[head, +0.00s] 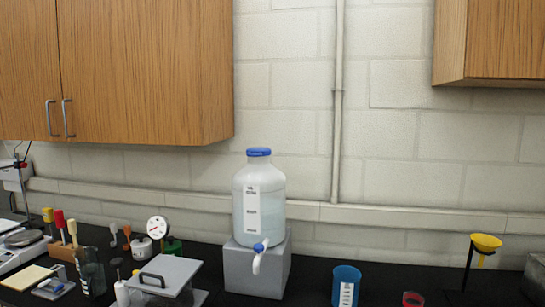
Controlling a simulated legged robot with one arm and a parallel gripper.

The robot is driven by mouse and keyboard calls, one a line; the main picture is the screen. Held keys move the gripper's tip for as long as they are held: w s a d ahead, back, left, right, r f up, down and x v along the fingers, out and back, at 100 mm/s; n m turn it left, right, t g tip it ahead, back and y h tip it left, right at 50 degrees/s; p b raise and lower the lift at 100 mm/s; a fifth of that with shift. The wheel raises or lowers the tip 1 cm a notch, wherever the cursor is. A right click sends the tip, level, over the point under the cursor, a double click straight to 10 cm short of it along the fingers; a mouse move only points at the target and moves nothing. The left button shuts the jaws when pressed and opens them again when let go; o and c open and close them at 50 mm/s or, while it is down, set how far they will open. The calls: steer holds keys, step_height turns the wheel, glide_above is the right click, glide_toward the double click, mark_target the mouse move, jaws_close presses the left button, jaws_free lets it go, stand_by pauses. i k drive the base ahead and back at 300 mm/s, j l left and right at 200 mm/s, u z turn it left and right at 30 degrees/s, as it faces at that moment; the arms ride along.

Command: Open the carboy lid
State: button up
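The carboy (259,203) is a translucent white bottle with a pale label and liquid inside. It stands upright on a grey block on the black bench, near the middle of the head view. Its blue lid (258,152) sits on top of the neck and looks closed. A white spigot with a blue knob (260,246) points forward at its base. My gripper is not in view, so its state and distance from the lid do not show.
The grey block (240,270) bears the carboy. A lidded box (168,275), a blue cup (345,287), a red ring-like item (412,299) and a yellow funnel (487,243) stand nearby. Wooden cabinets (150,70) hang at upper left and right; the wall space above the lid is clear.

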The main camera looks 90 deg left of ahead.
mark_target(257, 151)
steer(key=u, duration=3.15)
